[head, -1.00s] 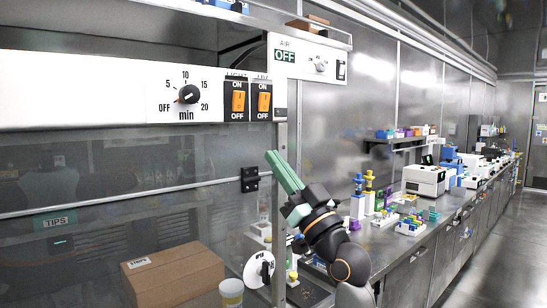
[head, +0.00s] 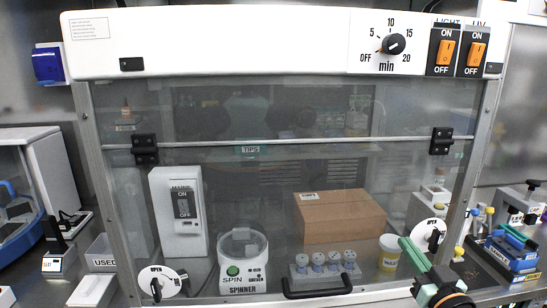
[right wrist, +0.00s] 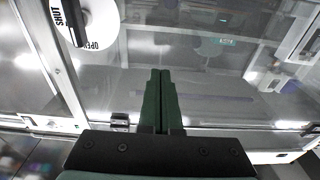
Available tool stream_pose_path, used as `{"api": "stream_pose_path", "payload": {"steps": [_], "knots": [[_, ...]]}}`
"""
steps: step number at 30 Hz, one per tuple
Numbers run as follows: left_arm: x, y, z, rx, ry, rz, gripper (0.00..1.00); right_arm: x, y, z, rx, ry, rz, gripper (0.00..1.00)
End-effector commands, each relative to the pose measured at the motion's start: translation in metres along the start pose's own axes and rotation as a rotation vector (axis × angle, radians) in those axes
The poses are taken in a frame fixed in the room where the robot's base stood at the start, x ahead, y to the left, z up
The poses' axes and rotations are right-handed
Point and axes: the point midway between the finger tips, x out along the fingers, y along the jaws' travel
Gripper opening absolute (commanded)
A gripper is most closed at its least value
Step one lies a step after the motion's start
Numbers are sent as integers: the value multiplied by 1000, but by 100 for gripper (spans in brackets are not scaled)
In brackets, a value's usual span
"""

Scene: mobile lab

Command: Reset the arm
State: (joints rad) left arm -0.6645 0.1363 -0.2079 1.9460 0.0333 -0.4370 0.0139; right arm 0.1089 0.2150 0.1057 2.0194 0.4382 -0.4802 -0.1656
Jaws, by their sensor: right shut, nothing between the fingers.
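My right gripper (head: 405,246) shows at the lower right of the head view, in front of the hood's glass (head: 260,115). Its green fingers point up and to the left. In the right wrist view the fingers of this gripper (right wrist: 160,74) lie together, shut and empty. A round white OPEN/SHUT dial (right wrist: 96,18) is at the upper left of that view, apart from the fingers. My left gripper is not in view.
Behind the glass are a cardboard box (head: 340,217), a spinner (head: 243,257) and a tube rack (head: 325,274). The hood has a timer and LIGHT and UV switches (head: 447,48). Pipettes and small boxes (head: 510,250) crowd the bench at right.

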Motion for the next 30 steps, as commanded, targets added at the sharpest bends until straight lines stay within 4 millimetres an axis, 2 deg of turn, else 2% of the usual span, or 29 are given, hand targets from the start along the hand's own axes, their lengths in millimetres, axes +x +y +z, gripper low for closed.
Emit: {"api": "stream_pose_path", "payload": {"steps": [1, 3, 5, 6, 8, 9, 12, 15, 18, 20, 23, 30], "knots": [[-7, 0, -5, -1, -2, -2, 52, -13, -11, 38, 4, -93, -6, 0], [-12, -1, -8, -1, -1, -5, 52, -34, -26, 85, 3, -198, -16, 0], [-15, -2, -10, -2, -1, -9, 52, -58, -38, 123, 2, -289, -25, 0], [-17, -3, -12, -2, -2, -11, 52, -75, -48, 147, 2, -349, -32, 0], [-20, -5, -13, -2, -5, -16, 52, -104, -62, 180, 2, -435, -44, 0], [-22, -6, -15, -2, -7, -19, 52, -126, -71, 200, 2, -491, -53, 0], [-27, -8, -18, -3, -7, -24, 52, -181, -94, 241, 4, -620, -76, 0], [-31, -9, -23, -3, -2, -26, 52, -230, -114, 268, 8, -722, -97, 0], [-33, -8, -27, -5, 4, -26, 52, -265, -128, 283, 11, -791, -113, 0], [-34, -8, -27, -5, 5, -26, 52, -279, -134, 288, 13, -817, -120, 0], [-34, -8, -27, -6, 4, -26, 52, -291, -138, 292, 12, -838, -126, 0], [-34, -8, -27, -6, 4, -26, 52, -292, -138, 293, 12, -839, -126, 0]]}}
